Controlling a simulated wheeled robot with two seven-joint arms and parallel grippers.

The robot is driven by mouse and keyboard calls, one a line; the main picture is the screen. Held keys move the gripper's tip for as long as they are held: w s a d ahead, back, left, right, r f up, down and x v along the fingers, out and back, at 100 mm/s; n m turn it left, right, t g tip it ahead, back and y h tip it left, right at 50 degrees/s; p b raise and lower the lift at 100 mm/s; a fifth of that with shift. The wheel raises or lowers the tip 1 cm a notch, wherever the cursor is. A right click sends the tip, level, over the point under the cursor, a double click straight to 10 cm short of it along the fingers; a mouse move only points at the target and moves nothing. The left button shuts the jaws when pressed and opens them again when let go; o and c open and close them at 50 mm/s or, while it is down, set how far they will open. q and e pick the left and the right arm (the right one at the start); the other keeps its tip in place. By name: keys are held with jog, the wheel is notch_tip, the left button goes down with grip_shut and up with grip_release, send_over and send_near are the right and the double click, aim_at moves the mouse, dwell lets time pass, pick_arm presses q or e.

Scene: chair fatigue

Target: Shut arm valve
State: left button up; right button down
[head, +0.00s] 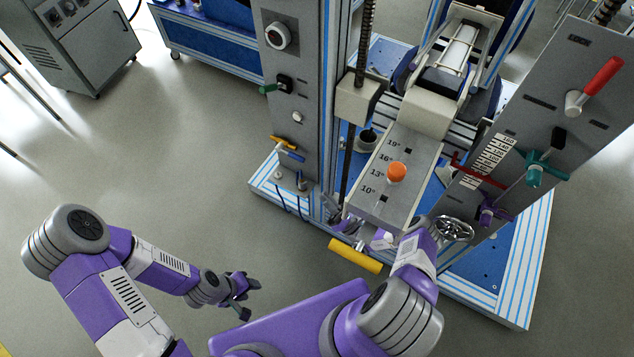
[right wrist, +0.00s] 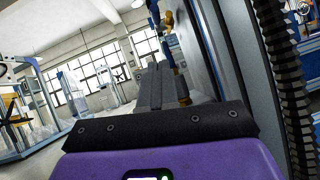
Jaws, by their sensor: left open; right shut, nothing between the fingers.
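No label marks the arm valve, so I cannot tell which handle it is. In the head view, a yellow-orange handle (head: 284,142) and a blue handle (head: 291,156) sit low on the left grey column. The right wrist view shows brass fittings (right wrist: 184,88) beside the column, beyond the fingers. My right gripper (right wrist: 155,85) is shut and empty, pointing along the column, apart from the fittings as far as I can see. In the head view it is mostly hidden by the machine and my arm. My left gripper (head: 250,298) is open and empty over bare floor.
A green handle (head: 268,88) is higher on the left column. The right panel carries a red lever (head: 603,73), a teal handle (head: 540,172) and a purple handle (head: 489,211). A yellow cylinder (head: 355,256) and a handwheel (head: 455,229) are near my right arm.

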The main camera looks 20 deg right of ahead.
send_near(291, 154)
notch_tip(291, 154, down, 3)
jog(key=shift+w+a+r, duration=0.1)
jog(key=shift+w+r, duration=0.3)
jog(key=shift+r, duration=0.25)
jog(key=shift+w+a+r, duration=0.1)
jog(key=shift+w+r, duration=0.35)
jog(key=shift+r, duration=0.25)
jog(key=shift+w+a+r, duration=0.1)
jog(key=shift+w+r, duration=0.3)
jog(key=shift+r, duration=0.25)
